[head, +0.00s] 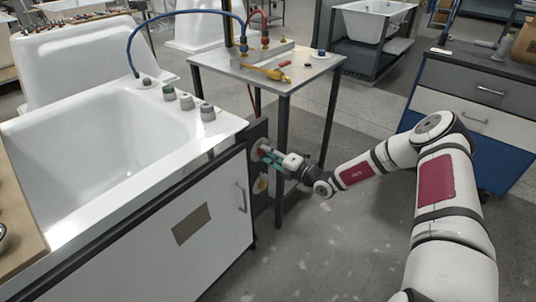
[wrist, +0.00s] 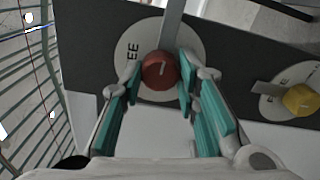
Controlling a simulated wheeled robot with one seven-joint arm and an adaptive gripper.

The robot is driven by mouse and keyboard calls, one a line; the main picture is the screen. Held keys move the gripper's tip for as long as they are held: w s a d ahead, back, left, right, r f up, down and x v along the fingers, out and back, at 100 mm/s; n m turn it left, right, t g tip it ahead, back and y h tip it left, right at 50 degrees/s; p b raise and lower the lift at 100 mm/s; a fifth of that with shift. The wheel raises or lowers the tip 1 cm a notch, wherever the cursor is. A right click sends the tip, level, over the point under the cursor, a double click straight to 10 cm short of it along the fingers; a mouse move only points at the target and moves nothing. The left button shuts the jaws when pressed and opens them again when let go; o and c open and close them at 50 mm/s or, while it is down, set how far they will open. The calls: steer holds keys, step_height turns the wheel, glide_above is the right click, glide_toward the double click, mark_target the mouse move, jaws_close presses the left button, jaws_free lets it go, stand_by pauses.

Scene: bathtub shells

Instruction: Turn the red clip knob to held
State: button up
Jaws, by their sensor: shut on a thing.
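The red clip knob (wrist: 158,70) sits on a pale round dial plate (wrist: 133,62) on a dark panel in the wrist view. A short light mark shows on its face, and the letters "EE" show on the plate to its left. A grey bar (wrist: 172,25) runs from behind the knob to the top of the view. My gripper (wrist: 160,79) is shut on the knob, with one teal finger on each side. In the head view my gripper (head: 267,156) is at the panel on the tub cabinet's end and hides most of the knob.
A yellow knob (wrist: 301,100) with its own plate and bar is beside the red one in the wrist view. A metal table (head: 311,66) with hoses and a yellow tool stands just behind the panel.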

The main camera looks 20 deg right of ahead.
steer(key=o, duration=1.2)
steer(key=shift+c, duration=0.2)
steer(key=v, duration=1.2)
